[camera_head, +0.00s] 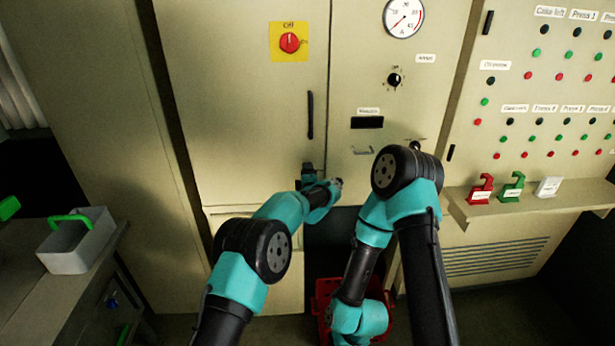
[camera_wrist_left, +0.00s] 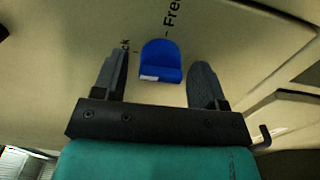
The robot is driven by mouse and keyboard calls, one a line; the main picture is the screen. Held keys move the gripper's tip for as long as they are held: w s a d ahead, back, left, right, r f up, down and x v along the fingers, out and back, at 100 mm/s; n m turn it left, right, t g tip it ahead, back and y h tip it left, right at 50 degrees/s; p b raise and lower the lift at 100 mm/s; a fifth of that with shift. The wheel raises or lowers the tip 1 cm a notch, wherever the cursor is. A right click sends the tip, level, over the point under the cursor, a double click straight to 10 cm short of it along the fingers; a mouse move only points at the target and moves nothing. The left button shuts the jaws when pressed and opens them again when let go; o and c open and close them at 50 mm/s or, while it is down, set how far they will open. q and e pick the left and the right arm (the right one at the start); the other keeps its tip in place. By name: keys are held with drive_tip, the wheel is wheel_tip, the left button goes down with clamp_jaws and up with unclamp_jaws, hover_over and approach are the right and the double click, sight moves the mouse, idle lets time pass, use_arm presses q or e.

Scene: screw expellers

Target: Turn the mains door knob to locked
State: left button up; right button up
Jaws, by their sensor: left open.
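The blue knob (camera_wrist_left: 160,60) is on the beige cabinet door in the left wrist view. It stands between the two fingers of my left gripper (camera_wrist_left: 160,80), with a visible gap on each side. The label "Free" is right of the knob, and a label ending in "ck" is partly hidden by the left finger. A white patch shows on the knob's lower left. In the head view my left gripper (camera_head: 309,178) is open at the cabinet front, hiding the knob. My right gripper is not in view; its arm bends down at the lower middle.
A red rotary switch (camera_head: 289,43) on a yellow plate reads Off above. A vertical door handle (camera_head: 310,115) is just above my left gripper. A red crate (camera_head: 322,300) is below near my right arm. A shelf (camera_head: 530,203) with red and green padlock-like items juts out at right.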

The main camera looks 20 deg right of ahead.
use_arm(q)
drive_tip(key=shift+s, duration=0.1)
drive_tip(key=v, duration=1.1)
drive_tip(key=shift+s, duration=0.4)
drive_tip(key=shift+a, duration=0.1)
drive_tip(key=s+a+f+m+g, duration=0.2)
drive_tip(key=a+f+m+g, duration=0.1)
drive_tip(key=a+f, duration=0.55)
drive_tip(key=s+a+f+m+g+y, duration=0.1)
drive_tip(key=s+a+f+m+g, duration=0.15)
drive_tip(key=a+f, duration=0.65)
drive_tip(key=s+a+f+m+g, duration=0.3)
drive_tip(key=a+f, duration=0.2)
drive_tip(key=a, duration=0.8)
drive_tip(key=s+a+f+m+g, duration=0.1)
drive_tip(key=s+a+f+g, duration=0.1)
drive_tip(key=s+a, duration=0.4)
drive_tip(key=s+a+f+m+g, duration=0.2)
drive_tip(key=s+a, duration=0.4)
drive_tip(key=s, duration=0.6)
drive_tip(key=s+a+f+m+g, duration=0.2)
drive_tip(key=s+a+g, duration=0.2)
drive_tip(key=s, duration=0.6)
drive_tip(key=shift+a+h, duration=0.3)
drive_tip(key=shift+a, duration=0.6)
drive_tip(key=shift+f, duration=0.1)
